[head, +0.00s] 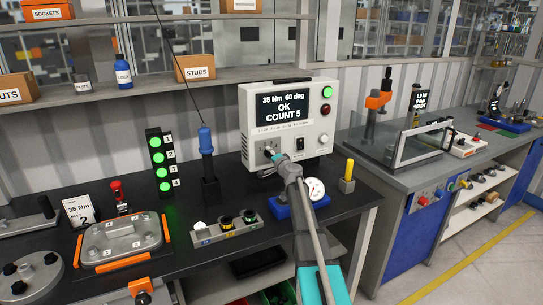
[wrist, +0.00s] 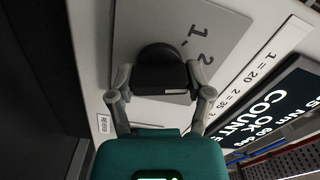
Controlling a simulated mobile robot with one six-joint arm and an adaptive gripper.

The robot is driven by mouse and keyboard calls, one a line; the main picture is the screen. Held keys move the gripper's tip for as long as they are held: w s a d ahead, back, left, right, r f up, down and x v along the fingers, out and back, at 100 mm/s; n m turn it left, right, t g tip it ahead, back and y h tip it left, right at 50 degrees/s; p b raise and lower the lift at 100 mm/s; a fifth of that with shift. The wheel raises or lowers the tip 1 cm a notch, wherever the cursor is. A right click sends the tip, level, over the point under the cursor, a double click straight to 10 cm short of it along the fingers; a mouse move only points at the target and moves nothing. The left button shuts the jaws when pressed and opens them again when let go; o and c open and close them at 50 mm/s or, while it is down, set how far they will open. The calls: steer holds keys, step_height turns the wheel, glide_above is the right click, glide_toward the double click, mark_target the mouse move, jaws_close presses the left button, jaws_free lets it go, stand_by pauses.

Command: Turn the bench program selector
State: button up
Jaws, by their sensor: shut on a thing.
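The bench program selector is a dark round knob (wrist: 160,75) on a light grey plate (wrist: 205,25) of the white controller box (head: 310,150). The plate carries the numbers 1 and 2, seen turned in the wrist view. My gripper (wrist: 160,92) is shut on the knob, one finger on each side of it. In the head view my gripper (head: 272,155) reaches the lower left of the box front, and my arm hides part of the panel there. The screen (head: 284,107) reads "35 Nm 60 deg OK COUNT 5".
A blue-handled tool (head: 206,142) stands left of the box. A dial gauge (head: 315,189) sits just right of my arm, and a yellow-topped post (head: 348,172) stands farther right. A lit lamp stack (head: 158,160) is at left.

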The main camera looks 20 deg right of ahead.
steer(key=m, duration=1.1)
steer(key=shift+m, duration=0.4)
steer(key=m, duration=0.4)
steer(key=shift+w, duration=0.1)
stand_by(0.3)
steer(key=o, duration=1.1)
steer(key=shift+o, duration=0.2)
